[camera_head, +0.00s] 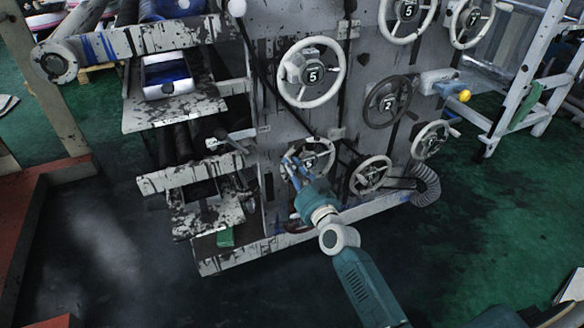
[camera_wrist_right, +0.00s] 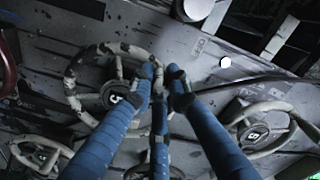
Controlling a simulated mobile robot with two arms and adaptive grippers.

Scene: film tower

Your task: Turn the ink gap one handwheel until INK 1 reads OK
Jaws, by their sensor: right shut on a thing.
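My right gripper (camera_head: 290,160) is at the left side of a small pale handwheel (camera_head: 313,158) low on the grey machine panel. In the right wrist view its blue fingers (camera_wrist_right: 164,88) close around the rim of a worn handwheel (camera_wrist_right: 116,95), on the side nearest the camera's middle. The gripper is shut on that rim. The hub of this wheel carries a dark label with a number like 5. I cannot tell from any label that it is the ink gap one wheel. No INK 1 reading can be made out. My left gripper is not in view.
A larger pale handwheel (camera_head: 312,72) is above the gripped one. A dark handwheel marked 2 (camera_head: 388,102) and a pale one (camera_head: 371,175) are to the right. A rail (camera_head: 200,170) and ink-stained trays stand left. Green floor (camera_head: 480,225) is open at right.

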